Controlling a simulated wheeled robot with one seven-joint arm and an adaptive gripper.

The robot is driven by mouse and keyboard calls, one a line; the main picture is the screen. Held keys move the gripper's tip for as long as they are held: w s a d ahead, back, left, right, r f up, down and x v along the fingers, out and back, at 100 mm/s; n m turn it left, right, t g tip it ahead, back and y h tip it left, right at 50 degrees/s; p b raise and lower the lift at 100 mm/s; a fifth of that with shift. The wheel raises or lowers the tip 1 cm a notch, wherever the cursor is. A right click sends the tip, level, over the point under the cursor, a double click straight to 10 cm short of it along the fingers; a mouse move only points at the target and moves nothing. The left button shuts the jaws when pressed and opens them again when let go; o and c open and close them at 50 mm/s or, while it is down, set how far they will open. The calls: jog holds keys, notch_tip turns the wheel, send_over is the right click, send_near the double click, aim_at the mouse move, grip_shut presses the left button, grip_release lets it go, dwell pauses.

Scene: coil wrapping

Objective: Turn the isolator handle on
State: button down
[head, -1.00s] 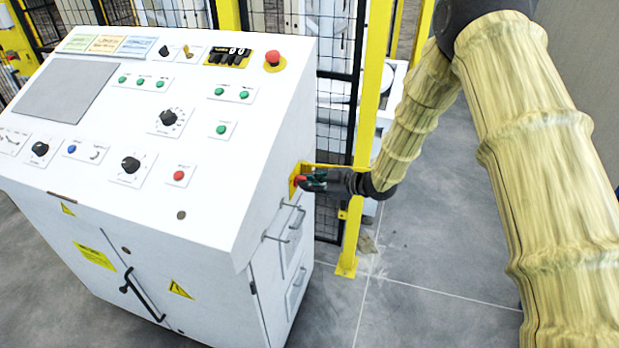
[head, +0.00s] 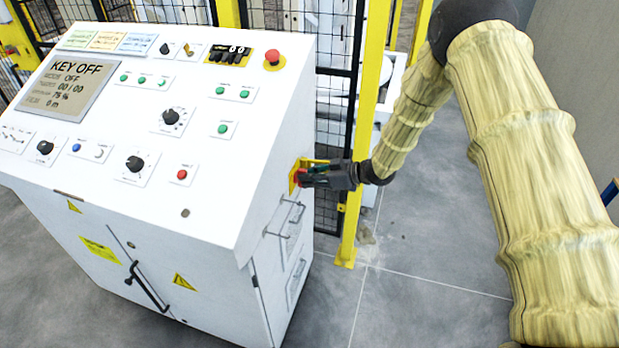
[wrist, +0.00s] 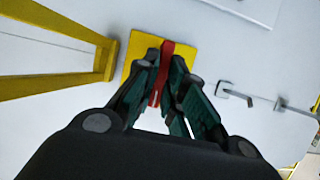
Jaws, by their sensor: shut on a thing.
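The isolator handle is a red bar on a yellow plate on the right side of the white console. In the wrist view the red handle (wrist: 166,58) stands between the fingertips of my gripper (wrist: 166,68), in front of the yellow plate (wrist: 183,56). My gripper is shut on the handle; its fingers hide part of it. In the head view the handle (head: 301,177) and my gripper (head: 308,178) are small, at the console's side. The console screen (head: 70,88) is lit and reads KEY OFF.
The white console (head: 225,190) has several knobs and buttons, with a red emergency stop (head: 273,58) at its top right. A yellow fence post (head: 363,150) stands just behind my gripper. Metal handles (head: 290,217) stick out below the isolator. Grey floor (head: 420,290) is clear at the right.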

jog(key=c, duration=1.5)
grip_release()
jog(key=v, duration=1.2)
jog(key=shift+d, duration=0.1)
